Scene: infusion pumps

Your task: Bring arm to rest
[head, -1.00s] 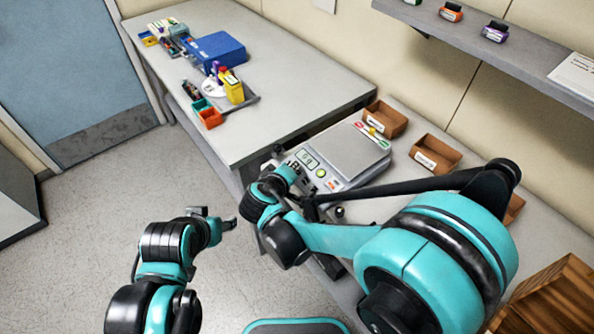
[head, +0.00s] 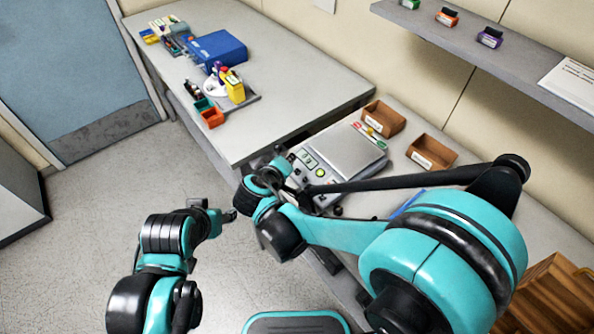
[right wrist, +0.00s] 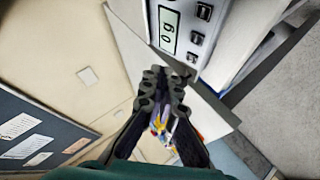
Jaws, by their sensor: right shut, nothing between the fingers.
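My right arm reaches in from the right in the head view. Its wrist is beside the front left of the grey scale (head: 345,148), and its gripper is mostly hidden behind the wrist there. In the right wrist view my right gripper (right wrist: 163,82) is shut and empty, its black fingers together. The scale's display (right wrist: 169,31) reads 0 g beyond the fingertips. My left arm is at the lower left in the head view, over the floor. Its end (head: 212,212) is small, and I cannot tell how its fingers stand.
The scale's bench also holds brown open bins (head: 432,152). The left table (head: 290,80) carries a blue case (head: 218,46) and a tray with a yellow container (head: 235,90). A shelf (head: 480,52) runs along the wall. A wooden crate (head: 545,305) is at lower right.

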